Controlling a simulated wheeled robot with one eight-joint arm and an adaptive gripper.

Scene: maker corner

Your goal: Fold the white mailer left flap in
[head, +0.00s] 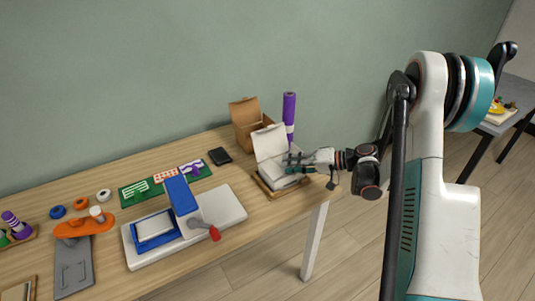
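The white mailer (268,172) stands on the right part of the workbench, on a low wooden tray (261,186). Its white lid (269,141) stands up, tilted back. My gripper (287,164) reaches in from the right, at the right part of the mailer and in front of the lid. Its two teal-tipped fingers look spread apart, with nothing visible between them. The fingers and wrist cover part of the mailer's right side. The side flaps are too small to tell apart, and I cannot tell whether a finger touches the mailer.
An open brown cardboard box (247,124) and a purple roll (289,112) stand behind the mailer. A black device (220,156) lies to the left. A blue and white press (183,199) and an orange-topped tool (83,226) stand farther left. The bench's right edge is close by.

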